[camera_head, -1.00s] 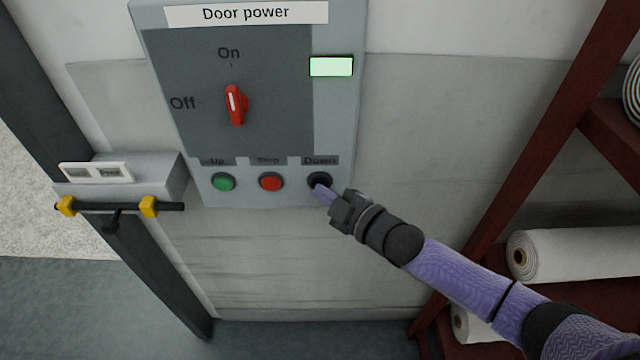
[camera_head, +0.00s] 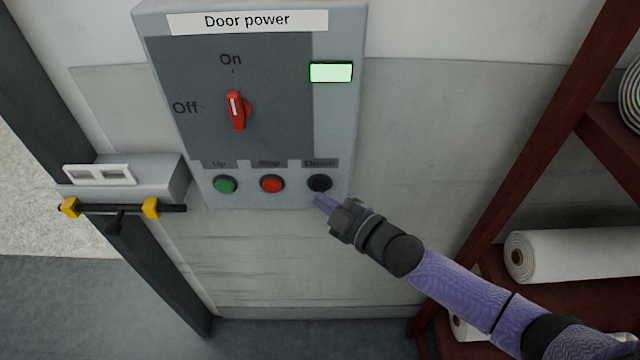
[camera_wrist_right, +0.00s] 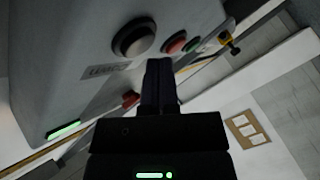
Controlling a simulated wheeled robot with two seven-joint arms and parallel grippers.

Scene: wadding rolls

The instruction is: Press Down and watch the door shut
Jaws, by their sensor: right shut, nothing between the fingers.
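The grey door power box (camera_head: 338,130) is on the wall, with a red switch (camera_head: 236,109) whose handle points up to On and a lit pale green lamp (camera_head: 331,72). Along its bottom are the green Up button (camera_head: 225,184), the red Stop button (camera_head: 272,184) and the black Down button (camera_head: 319,183). My right gripper (camera_head: 320,203) is shut and empty, its tip just below the Down button and apart from it. The right wrist view shows the closed fingers (camera_wrist_right: 159,80) beside the black button (camera_wrist_right: 134,38). The doorway (camera_head: 25,190) is open at the left in its visible part. My left gripper is out of view.
A grey housing (camera_head: 140,178) with a black bar and yellow clamps (camera_head: 150,208) juts out left of the box. A dark red rack (camera_head: 535,135) with white wadding rolls (camera_head: 580,255) stands at the right. The wall below the box is clear.

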